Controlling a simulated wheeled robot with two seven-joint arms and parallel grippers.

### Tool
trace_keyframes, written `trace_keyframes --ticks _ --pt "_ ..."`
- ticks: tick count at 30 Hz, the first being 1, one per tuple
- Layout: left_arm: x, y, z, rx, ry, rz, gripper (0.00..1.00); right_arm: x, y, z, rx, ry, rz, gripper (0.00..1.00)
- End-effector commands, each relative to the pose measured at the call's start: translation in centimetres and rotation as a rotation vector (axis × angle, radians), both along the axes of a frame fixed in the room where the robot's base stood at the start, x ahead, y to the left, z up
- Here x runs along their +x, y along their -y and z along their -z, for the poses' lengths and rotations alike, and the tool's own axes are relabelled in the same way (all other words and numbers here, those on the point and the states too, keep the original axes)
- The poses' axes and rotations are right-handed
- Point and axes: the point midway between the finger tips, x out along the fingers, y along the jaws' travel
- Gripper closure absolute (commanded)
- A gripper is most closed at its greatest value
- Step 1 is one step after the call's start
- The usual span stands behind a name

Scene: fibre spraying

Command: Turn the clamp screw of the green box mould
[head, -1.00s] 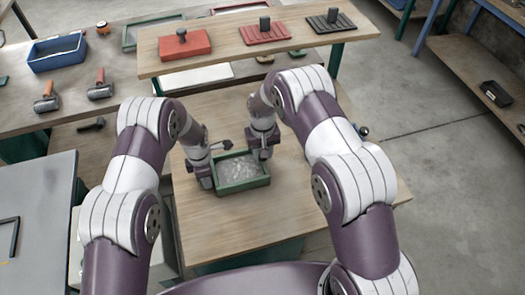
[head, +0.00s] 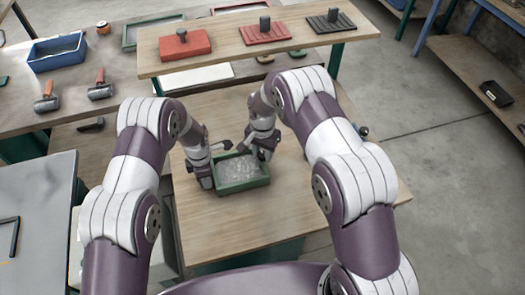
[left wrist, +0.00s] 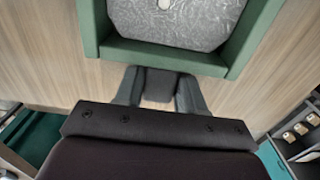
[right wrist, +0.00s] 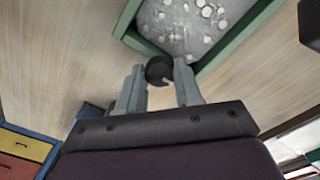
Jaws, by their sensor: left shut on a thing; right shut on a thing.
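The green box mould (head: 243,187) sits on the wooden table, filled with a grey speckled mass (head: 238,168). My left gripper (head: 208,183) is at its left side. In the left wrist view its fingers (left wrist: 158,88) close around a dark grey block against the mould's green wall (left wrist: 165,58). My right gripper (head: 266,155) is at the mould's right side. In the right wrist view its fingers (right wrist: 160,84) are around the dark round knob of the clamp screw (right wrist: 158,68), beside the mould's wall (right wrist: 140,42). A short pale mark shows on the knob. The screw's shaft is hidden.
A raised shelf (head: 205,65) behind holds a red block (head: 186,42) and two ribbed plates with handles. A side table at left carries a blue tray (head: 57,52) and two rollers. The table (head: 250,220) is clear in front of the mould.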

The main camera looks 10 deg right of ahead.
Motion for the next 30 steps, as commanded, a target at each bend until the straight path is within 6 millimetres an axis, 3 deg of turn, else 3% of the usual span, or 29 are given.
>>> trace_keyframes --ticks 18,19,21,30 --pt "-0.04 -0.06 -0.01 0.001 -0.001 -0.001 1.0 0.11 0.05 -0.13 0.0 0.003 0.039 0.96" --pt "-0.04 -0.06 -0.01 0.001 -0.001 -0.001 1.0 0.11 0.05 -0.13 0.0 0.003 0.039 0.59" --pt "-0.04 -0.06 -0.01 0.001 -0.001 -0.001 1.0 0.1 0.04 -0.12 0.0 0.003 0.039 0.4" --pt "-0.02 -0.04 -0.02 0.0 -0.001 -0.001 1.0 0.06 0.02 -0.28 0.0 0.001 0.038 0.4"
